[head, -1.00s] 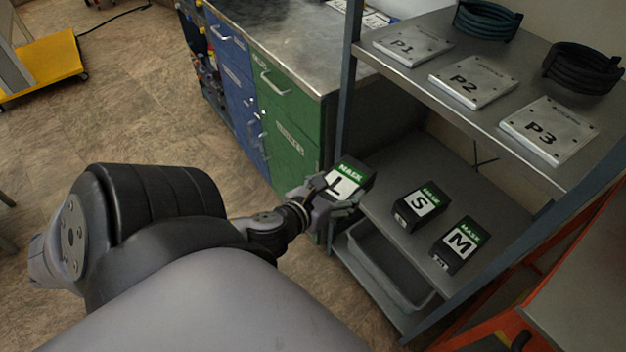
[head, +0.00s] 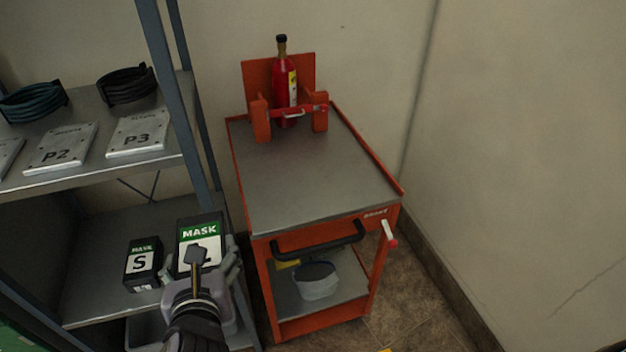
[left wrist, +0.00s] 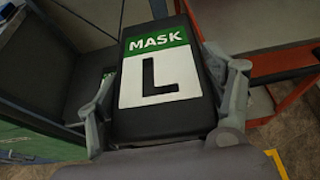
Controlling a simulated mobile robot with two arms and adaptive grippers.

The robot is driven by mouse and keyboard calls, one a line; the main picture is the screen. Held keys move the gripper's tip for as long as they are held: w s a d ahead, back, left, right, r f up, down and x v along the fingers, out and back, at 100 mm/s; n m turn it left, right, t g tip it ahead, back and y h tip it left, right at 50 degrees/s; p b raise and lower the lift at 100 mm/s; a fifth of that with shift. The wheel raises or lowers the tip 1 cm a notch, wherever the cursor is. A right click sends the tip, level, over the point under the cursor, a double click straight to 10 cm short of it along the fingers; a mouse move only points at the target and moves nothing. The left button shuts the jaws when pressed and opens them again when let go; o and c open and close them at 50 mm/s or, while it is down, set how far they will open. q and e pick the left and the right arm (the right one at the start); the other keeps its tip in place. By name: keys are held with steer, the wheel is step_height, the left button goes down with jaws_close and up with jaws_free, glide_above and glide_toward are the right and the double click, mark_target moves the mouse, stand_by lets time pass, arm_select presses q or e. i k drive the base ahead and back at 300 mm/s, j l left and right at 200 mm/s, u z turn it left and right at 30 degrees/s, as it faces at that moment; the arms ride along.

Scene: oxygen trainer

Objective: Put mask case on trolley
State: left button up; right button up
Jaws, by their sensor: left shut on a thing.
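My left gripper (head: 208,276) is shut on a black mask case (head: 199,231) with a green and white label. In the left wrist view the case (left wrist: 160,75) reads "MASK L", with the gripper's fingers (left wrist: 165,105) on both its sides. In the head view the gripper covers the lower part of the label. The case is held in front of the shelf's right end, left of the trolley. The red trolley (head: 300,185) has a grey top with a wide bare area. My right gripper is not in view.
A red bottle (head: 285,85) stands in a holder at the back of the trolley top. A black handle (head: 318,240) runs along its front. A bucket (head: 316,280) sits on its lower shelf. The shelf post (head: 185,120) stands between the shelf and trolley. Mask case S (head: 143,264) is on the shelf.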

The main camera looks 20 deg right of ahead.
mark_target(316, 184)
steer(key=i+z, duration=0.15)
steer(key=z, duration=0.2)
steer(key=i+l+z, duration=0.1)
steer(key=z, duration=0.3)
steer(key=i+z, duration=0.2)
steer(key=z, duration=0.15)
steer(key=i+j, duration=0.2)
steer(key=i, duration=0.2)
